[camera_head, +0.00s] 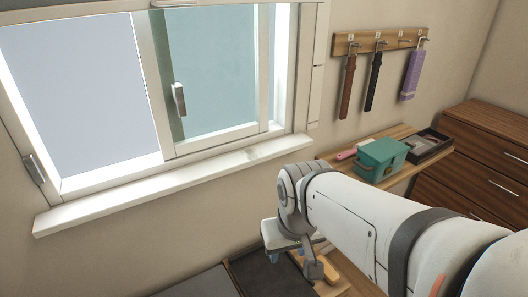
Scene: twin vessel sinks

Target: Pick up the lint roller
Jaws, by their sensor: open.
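A small pink-handled item (347,154), which may be the lint roller, lies on the wooden shelf (402,132) at the left of a teal box. The box partly hides it, and it is too small to identify surely. My gripper (286,256) hangs low in the middle of the view, below and to the left of that shelf, well apart from the pink item. Its jaws are small in view and look open and empty. My arm comes in from the right and covers part of the shelf and the area below it.
The teal box (381,161) and a dark tray (433,143) stand on the shelf. Straps and a purple item (411,75) hang from a wall rack (352,41). A window sill (170,184) juts out at left. A wooden dresser (490,150) stands at right.

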